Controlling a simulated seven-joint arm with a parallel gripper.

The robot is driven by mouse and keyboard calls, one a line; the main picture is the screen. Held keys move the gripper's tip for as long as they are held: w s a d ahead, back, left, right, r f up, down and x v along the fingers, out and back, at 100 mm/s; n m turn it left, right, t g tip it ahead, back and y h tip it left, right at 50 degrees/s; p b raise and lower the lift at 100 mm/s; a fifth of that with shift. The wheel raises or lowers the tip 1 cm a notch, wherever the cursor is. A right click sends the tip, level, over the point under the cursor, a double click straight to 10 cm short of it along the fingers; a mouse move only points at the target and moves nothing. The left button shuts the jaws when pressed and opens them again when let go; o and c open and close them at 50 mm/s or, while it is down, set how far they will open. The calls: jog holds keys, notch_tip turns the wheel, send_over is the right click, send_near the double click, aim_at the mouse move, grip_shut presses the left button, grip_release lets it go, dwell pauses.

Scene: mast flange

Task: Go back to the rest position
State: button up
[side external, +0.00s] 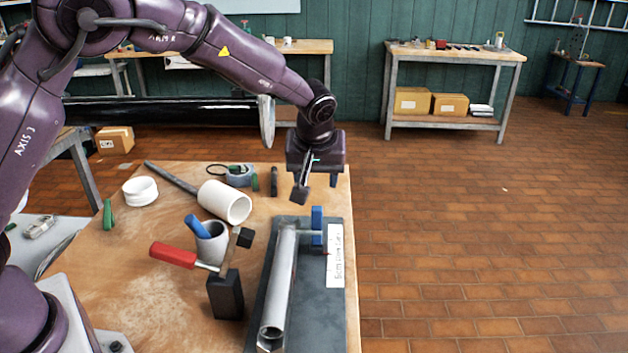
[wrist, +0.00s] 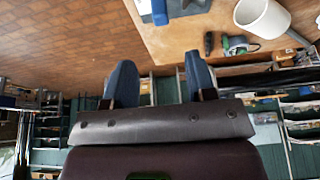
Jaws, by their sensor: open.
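My gripper (side external: 317,187) hangs over the far right end of the wooden workbench (side external: 125,262), above and just behind a dark tray (side external: 297,322). Its two fingers are apart with nothing between them, and they touch nothing that I can see. In the wrist view my gripper (wrist: 158,75) also shows two separate dark blue fingers with an empty gap. A glossy black mast (side external: 165,111) lies level behind the bench, with a pale round flange (side external: 267,122) at its right end, left of my gripper. The mast's left end is hidden behind my arm.
The tray holds a grey tube (side external: 279,290) and a blue clamp (side external: 317,222). A red-handled tool (side external: 174,255) rests at a black block (side external: 226,296). The floor to the right is clear.

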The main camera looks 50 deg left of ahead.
jog(key=s+a+r+m+t+h, duration=0.1)
jog(key=s+r+m, duration=0.3)
jog(key=s, duration=1.1)
jog(key=s+a+r+m+t+h, duration=0.1)
jog(key=s+r+m, duration=0.4)
jog(key=s+r, duration=0.5)
jog(key=shift+s+h, duration=0.6)
jog(key=shift+s, duration=1.75)
